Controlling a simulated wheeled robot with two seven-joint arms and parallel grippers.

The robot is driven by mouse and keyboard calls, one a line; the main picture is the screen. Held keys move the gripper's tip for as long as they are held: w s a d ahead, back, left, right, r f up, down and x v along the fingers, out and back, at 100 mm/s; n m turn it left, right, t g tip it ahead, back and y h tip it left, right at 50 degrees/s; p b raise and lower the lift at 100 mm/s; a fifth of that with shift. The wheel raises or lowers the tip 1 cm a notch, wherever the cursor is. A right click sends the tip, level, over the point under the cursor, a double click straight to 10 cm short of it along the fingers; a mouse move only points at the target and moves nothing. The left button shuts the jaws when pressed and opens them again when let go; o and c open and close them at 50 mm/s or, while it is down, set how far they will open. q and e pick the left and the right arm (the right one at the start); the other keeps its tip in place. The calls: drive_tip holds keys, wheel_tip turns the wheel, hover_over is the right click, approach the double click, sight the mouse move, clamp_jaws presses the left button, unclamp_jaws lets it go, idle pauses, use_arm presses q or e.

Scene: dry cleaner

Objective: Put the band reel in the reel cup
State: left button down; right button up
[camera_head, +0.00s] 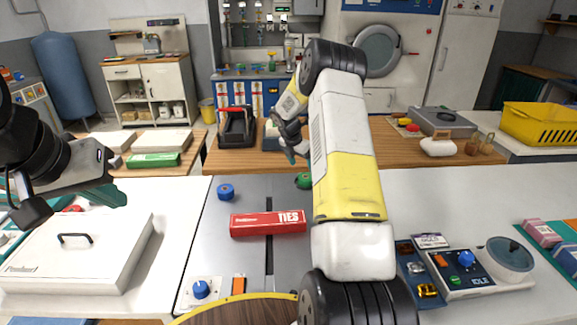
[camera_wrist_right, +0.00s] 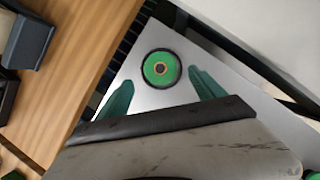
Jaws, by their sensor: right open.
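A round green reel (camera_wrist_right: 159,69) with a dark rim and an orange-brown centre sits on the light grey surface in the right wrist view. It looks like the band reel. A green round thing (camera_head: 303,180), probably the same one, shows partly behind my right arm in the head view. My right gripper (camera_head: 290,153) is open; its green fingers (camera_wrist_right: 162,80) point toward the reel from either side, with nothing visibly held. My left gripper (camera_head: 110,192) is at the far left above the white case, its jaws unclear. I cannot make out a reel cup with certainty.
A blue round thing (camera_head: 225,191) and a red TIES box (camera_head: 268,222) are on the grey counter. A blue knob (camera_head: 201,289) is at the front. A white case (camera_head: 75,255) lies left; a control panel (camera_head: 470,268) stands right. My right arm hides the counter's middle.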

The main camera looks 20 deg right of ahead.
drive_tip(key=s+a+r+m+t+y, duration=0.1)
drive_tip(key=s+a+r+m, duration=0.4)
drive_tip(key=s+r, duration=0.55)
drive_tip(key=s+a+r+m+t+y, duration=0.1)
drive_tip(key=s+a+r+m, duration=0.55)
drive_tip(key=r, duration=0.75)
drive_tip(key=s+a+m+y, duration=0.1)
drive_tip(key=s+a+m, duration=0.1)
drive_tip(key=s+m, duration=0.2)
drive_tip(key=s+a+r+m+t+y, duration=0.1)
drive_tip(key=s+a+m, duration=0.2)
drive_tip(key=s, duration=0.8)
drive_tip(key=s+a+r+m+y, duration=0.1)
drive_tip(key=s+a+m+y, duration=0.1)
drive_tip(key=s+m, duration=0.3)
drive_tip(key=s+a, duration=0.1)
drive_tip(key=s, duration=0.2)
drive_tip(key=shift+s+t, duration=0.25)
drive_tip(key=shift+t, duration=0.15)
drive_tip(key=shift+d, duration=0.15)
